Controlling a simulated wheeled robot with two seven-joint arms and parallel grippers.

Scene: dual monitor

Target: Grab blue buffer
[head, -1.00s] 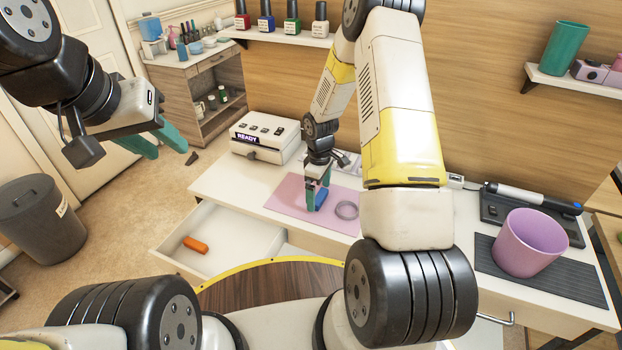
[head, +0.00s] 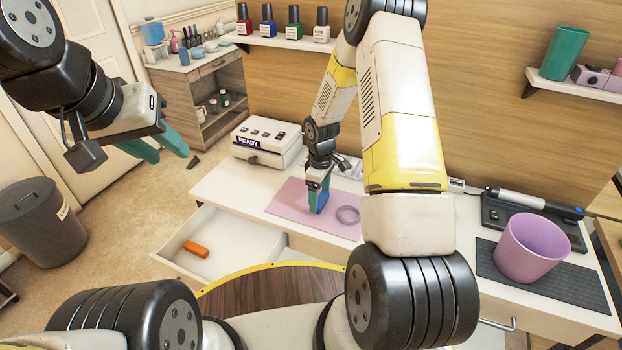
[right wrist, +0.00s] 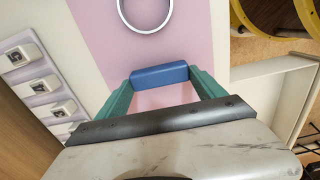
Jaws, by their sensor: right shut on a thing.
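The blue buffer (right wrist: 159,75) is a small block held lengthwise between the green fingertips of my right gripper (right wrist: 160,84) in the right wrist view. In the head view, my right gripper (head: 319,198) is over the pink mat (head: 290,203) on the desk. The blue buffer (head: 323,199) shows there partly behind a finger. I cannot tell whether the buffer touches the mat. My left gripper (head: 166,147) is empty, its green fingers apart, in the air at the upper left, away from the desk.
A grey ring (head: 347,215) lies on the mat beside the right gripper. An orange buffer (head: 195,249) lies in the open drawer (head: 232,233). A READY box (head: 267,140) stands at the back left. A purple bin (head: 531,248) stands on a dark mat at right.

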